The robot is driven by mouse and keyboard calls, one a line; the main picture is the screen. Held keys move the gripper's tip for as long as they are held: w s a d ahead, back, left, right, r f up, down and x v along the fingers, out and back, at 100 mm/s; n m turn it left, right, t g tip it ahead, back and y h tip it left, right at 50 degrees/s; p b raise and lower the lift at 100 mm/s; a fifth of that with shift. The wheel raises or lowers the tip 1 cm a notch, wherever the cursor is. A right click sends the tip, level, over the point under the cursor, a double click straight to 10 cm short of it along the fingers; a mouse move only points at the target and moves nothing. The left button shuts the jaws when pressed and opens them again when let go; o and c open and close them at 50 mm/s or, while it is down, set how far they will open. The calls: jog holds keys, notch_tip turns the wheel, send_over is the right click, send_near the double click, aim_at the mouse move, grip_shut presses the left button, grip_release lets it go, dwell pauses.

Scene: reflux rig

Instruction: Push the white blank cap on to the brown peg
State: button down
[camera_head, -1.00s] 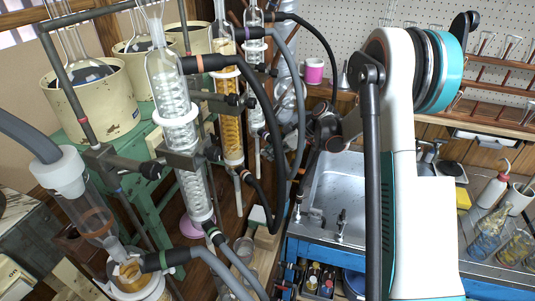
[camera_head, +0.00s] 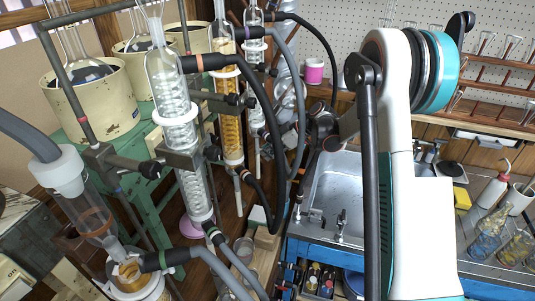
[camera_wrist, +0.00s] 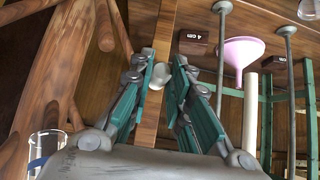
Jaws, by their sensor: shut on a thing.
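In the wrist view my gripper (camera_wrist: 164,72) has its two teal-padded fingers closed on a small rounded white piece, the white blank cap (camera_wrist: 159,76), at the fingertips. Only part of the cap shows between the fingers. A brown wooden strip (camera_wrist: 165,35) runs behind the fingertips; I cannot tell whether the brown peg is part of it, and I cannot make out the peg for certain. I cannot tell whether cap and peg touch. In the head view my wrist is behind the black hoses, and the fingers and cap cannot be made out.
In the wrist view a pink funnel (camera_wrist: 243,51), grey rods, a dark "4 cm" block (camera_wrist: 194,42) and a glass beaker (camera_wrist: 47,146) are nearby. In the head view glass condensers (camera_head: 180,130) and looping hoses (camera_head: 298,110) crowd the left of my arm; a sink (camera_head: 335,195) lies below.

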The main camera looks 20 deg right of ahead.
jog(key=shift+w+a, duration=0.1)
jog(key=shift+a, duration=0.05)
jog(key=c, duration=1.4)
grip_release()
jog(key=shift+r, duration=0.1)
